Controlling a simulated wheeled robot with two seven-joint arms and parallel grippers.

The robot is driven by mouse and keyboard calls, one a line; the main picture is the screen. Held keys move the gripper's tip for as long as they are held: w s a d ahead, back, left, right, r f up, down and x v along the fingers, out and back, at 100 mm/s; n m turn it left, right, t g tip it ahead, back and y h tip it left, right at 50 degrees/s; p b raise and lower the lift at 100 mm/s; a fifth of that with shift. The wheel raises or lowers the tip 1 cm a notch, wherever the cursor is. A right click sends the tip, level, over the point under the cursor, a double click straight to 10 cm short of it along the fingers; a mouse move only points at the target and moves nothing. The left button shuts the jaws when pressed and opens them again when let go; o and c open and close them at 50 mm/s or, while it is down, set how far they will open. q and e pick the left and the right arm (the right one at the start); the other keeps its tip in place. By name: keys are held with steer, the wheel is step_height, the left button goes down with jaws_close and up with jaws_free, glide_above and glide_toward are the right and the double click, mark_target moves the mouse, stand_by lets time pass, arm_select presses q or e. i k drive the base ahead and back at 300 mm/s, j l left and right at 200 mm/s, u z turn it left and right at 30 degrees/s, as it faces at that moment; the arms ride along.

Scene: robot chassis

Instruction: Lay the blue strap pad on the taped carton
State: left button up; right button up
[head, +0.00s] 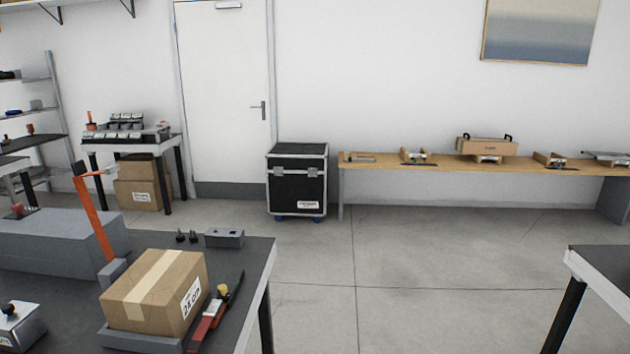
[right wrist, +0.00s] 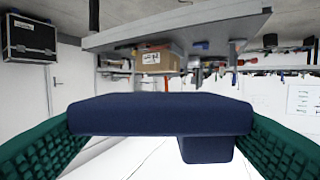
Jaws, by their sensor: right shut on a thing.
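The taped carton (head: 150,297) is a brown box with a pale tape strip along its top and a white label on one side. It sits on a low grey base on the dark-topped table at the lower left of the head view. The carton also shows upside down in the right wrist view (right wrist: 158,61), well beyond the pad. The blue strap pad (right wrist: 150,112) is dark blue, with a smaller block on one side. My right gripper (right wrist: 160,120), with green ribbed fingers, is shut on the pad. Neither gripper shows in the head view.
An orange upright bar (head: 95,218) stands behind the carton. A red and black tool (head: 212,318) lies close to its right side, and a small grey block (head: 224,238) sits behind. Another table (head: 603,270) is at the right edge. The floor between is clear.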

mark_target(131, 272)
steer(key=u, duration=1.2)
steer(key=i+l+u, duration=0.2)
steer(key=u, duration=0.15)
steer(key=i+l+u, duration=0.3)
steer(key=l+u, duration=0.35)
